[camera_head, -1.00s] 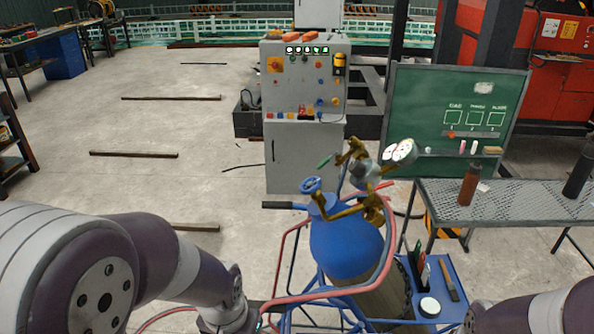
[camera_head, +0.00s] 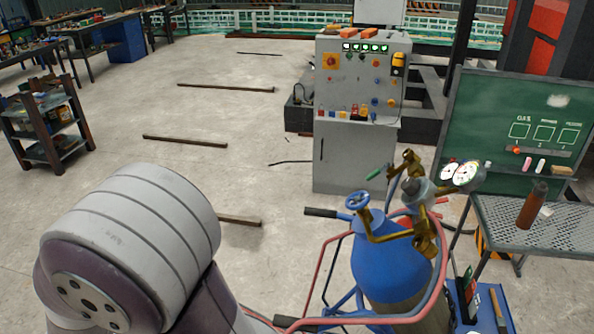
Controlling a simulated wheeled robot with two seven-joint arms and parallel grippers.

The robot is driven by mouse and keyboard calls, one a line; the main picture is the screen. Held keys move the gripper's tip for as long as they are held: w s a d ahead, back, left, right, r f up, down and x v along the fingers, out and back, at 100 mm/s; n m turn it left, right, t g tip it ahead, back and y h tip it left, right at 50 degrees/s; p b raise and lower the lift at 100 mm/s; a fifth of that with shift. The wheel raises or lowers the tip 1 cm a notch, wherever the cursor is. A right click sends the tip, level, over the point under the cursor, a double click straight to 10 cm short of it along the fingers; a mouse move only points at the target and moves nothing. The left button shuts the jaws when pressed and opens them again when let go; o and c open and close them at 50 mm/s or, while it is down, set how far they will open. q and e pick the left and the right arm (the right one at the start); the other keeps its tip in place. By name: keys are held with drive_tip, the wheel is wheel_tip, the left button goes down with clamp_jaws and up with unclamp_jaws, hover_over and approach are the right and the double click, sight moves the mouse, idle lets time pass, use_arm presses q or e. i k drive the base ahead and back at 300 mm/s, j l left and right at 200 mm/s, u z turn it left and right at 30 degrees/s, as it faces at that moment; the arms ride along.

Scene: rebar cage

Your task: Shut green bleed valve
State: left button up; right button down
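A small green lever (camera_head: 375,173) shows at the left end of the brass regulator (camera_head: 412,190) above a blue gas cylinder (camera_head: 388,262); it looks like the green bleed valve's handle. Two round gauges (camera_head: 459,173) sit on the regulator's right side. A blue handwheel (camera_head: 358,201) tops the cylinder. My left arm fills the lower left of the head view, but its gripper is out of the picture. My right arm and gripper are not in view. Nothing of mine touches the regulator.
The cylinder stands in a cart with red hoses around it (camera_head: 325,262). A grey control cabinet (camera_head: 350,160) stands behind. A green chalkboard (camera_head: 505,120) and a mesh table (camera_head: 555,232) are at the right. Bars (camera_head: 185,141) lie on the open floor at left.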

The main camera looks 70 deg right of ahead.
sight(374, 173)
drive_tip(key=i+z, duration=0.25)
drive_tip(key=i, duration=0.15)
drive_tip(key=i+j+z, duration=0.25)
drive_tip(key=i, duration=0.2)
drive_tip(key=i+j+z, duration=0.2)
drive_tip(key=i, duration=0.2)
drive_tip(key=i+l+z, duration=0.2)
drive_tip(key=z, duration=0.25)
drive_tip(key=i+l+z, duration=0.25)
drive_tip(key=z, duration=0.2)
drive_tip(key=i+l+z, duration=0.15)
drive_tip(key=i+z, duration=0.15)
drive_tip(key=z, duration=0.15)
drive_tip(key=i+z, duration=0.3)
drive_tip(key=z, duration=0.2)
drive_tip(key=i+z, duration=0.25)
drive_tip(key=z, duration=0.2)
drive_tip(key=i+j+z, duration=0.25)
drive_tip(key=z, duration=0.2)
drive_tip(key=i+z, duration=0.15)
drive_tip(key=z, duration=0.3)
drive_tip(key=i+z, duration=0.2)
drive_tip(key=z, duration=0.3)
drive_tip(key=i+j+z, duration=0.1)
drive_tip(key=z, duration=0.35)
drive_tip(key=i+j+z, duration=0.15)
drive_tip(key=z, duration=0.3)
drive_tip(key=i+j+z, duration=0.1)
drive_tip(key=j+z, duration=0.15)
drive_tip(key=z, duration=0.2)
